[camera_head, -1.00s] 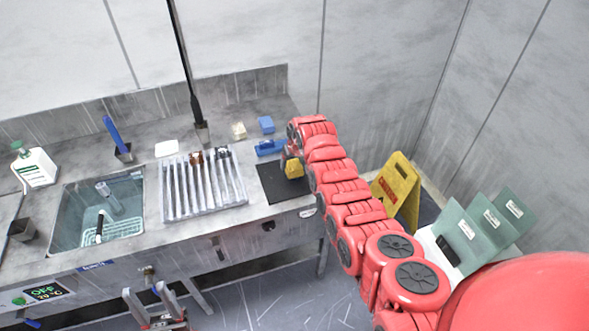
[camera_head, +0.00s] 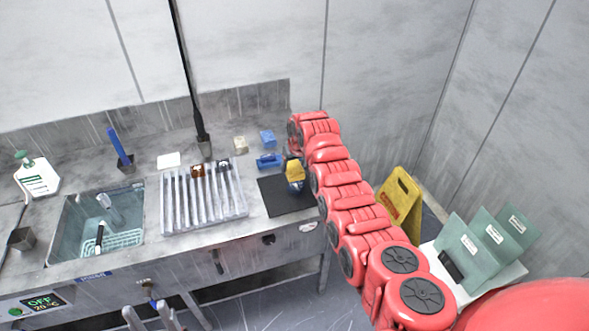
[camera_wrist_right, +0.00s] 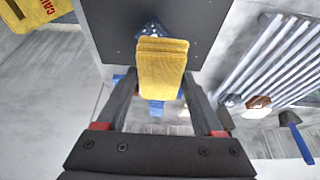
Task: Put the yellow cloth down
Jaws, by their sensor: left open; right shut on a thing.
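The yellow cloth (camera_head: 295,173) is a folded pad over the black mat (camera_head: 283,204) on the right of the counter. My right gripper (camera_head: 292,160) is shut on it. In the right wrist view the cloth (camera_wrist_right: 161,68) sits between the fingers of my right gripper (camera_wrist_right: 156,88), with the dark mat (camera_wrist_right: 118,24) beyond it. A dark blue piece (camera_wrist_right: 150,32) shows just past the cloth; whether they touch I cannot tell. My left gripper (camera_head: 154,318) is open and empty, low in front of the counter, cut off by the bottom edge.
A ribbed rack (camera_head: 203,198) with several slots stands left of the mat. Blue blocks (camera_head: 268,160) lie behind the mat. The sink (camera_head: 75,235) is further left. A yellow caution sign (camera_head: 400,203) stands right of the counter.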

